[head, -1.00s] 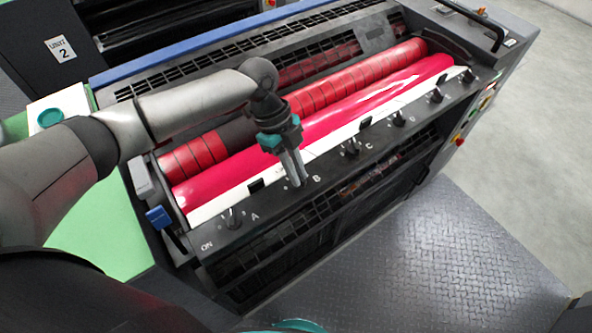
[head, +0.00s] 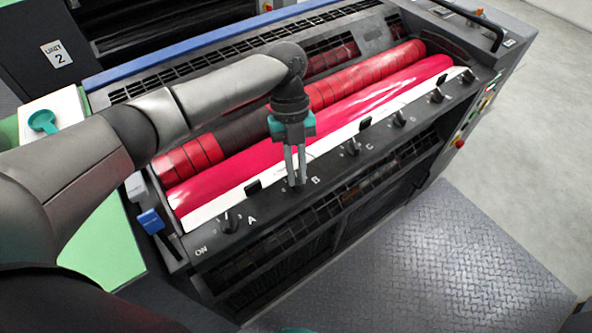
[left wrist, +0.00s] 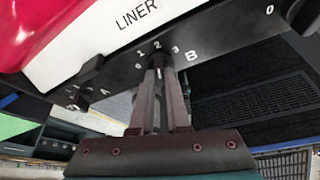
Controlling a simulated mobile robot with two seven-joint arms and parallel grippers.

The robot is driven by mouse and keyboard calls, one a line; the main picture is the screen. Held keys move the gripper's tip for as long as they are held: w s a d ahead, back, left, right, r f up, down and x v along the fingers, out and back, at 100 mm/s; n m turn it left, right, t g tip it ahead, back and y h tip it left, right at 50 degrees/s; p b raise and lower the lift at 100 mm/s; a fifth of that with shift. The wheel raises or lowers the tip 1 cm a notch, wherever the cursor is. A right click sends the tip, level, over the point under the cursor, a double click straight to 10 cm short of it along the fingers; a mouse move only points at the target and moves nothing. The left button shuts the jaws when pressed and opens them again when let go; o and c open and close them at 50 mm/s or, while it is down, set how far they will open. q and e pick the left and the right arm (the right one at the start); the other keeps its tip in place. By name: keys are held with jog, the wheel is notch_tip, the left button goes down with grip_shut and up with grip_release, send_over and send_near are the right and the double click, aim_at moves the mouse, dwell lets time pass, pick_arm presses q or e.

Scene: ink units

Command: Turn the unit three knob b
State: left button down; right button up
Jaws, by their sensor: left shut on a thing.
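My left gripper (head: 296,180) points down at the dark front rail of the ink unit, just left of the letter B. It is shut on knob b (left wrist: 157,62), which is mostly hidden between the fingers. In the left wrist view the fingers reach up to the knob below the marks 0, 1, 2, 3, with the letter B to the right. Which mark the knob points to cannot be told.
Knob A (head: 231,222) is to the left on the same rail, and knob C (head: 352,147) to the right, with more knobs beyond. A pink-red ink roller (head: 240,181) lies behind the white strip. Open treadplate floor (head: 430,250) is in front.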

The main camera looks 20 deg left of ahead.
dwell(0.5)
pick_arm(q)
jog(key=c, duration=0.9)
grip_release()
jog(key=shift+r, duration=0.1)
jog(key=v, duration=1.5)
jog(key=shift+d, duration=0.1)
